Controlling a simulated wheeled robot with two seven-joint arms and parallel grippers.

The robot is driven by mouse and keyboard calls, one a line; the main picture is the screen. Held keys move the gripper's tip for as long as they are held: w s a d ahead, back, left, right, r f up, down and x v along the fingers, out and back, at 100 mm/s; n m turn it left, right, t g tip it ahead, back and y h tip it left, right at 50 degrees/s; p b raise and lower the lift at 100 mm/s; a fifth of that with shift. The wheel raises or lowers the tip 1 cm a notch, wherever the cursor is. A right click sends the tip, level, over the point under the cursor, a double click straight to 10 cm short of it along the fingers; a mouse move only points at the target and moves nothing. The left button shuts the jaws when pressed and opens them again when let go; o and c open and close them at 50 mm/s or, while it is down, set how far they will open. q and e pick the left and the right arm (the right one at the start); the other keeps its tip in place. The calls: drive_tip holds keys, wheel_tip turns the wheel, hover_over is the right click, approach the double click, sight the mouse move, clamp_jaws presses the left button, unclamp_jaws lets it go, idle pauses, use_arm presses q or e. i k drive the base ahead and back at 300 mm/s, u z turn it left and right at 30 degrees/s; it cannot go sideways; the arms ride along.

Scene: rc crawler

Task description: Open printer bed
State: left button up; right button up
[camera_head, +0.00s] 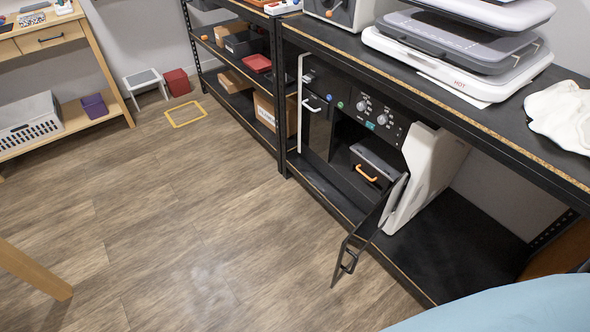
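A printer-like machine (384,113) with a black front, two knobs and small buttons stands on the lower level of the black workbench. A dark door (372,218) with a black handle at its low end hangs swung out from the machine's right side. In the opening behind it, a grey bed or drawer (378,158) with an orange handle (366,173) sits inside the machine. A closed dark panel with a white handle (312,104) is on the machine's left. Neither of my grippers is in view.
A white-and-grey press marked HOT (460,73) and a white cloth (561,112) are on the bench top. A light blue rounded surface (520,310) fills the bottom right corner. The wooden floor (190,210) before the machine is clear; a wooden leg (32,270) stands at left.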

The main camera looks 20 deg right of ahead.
sight(384, 163)
drive_tip(key=u, duration=0.55)
drive_tip(key=i, duration=2.5)
drive_tip(key=z, duration=3.15)
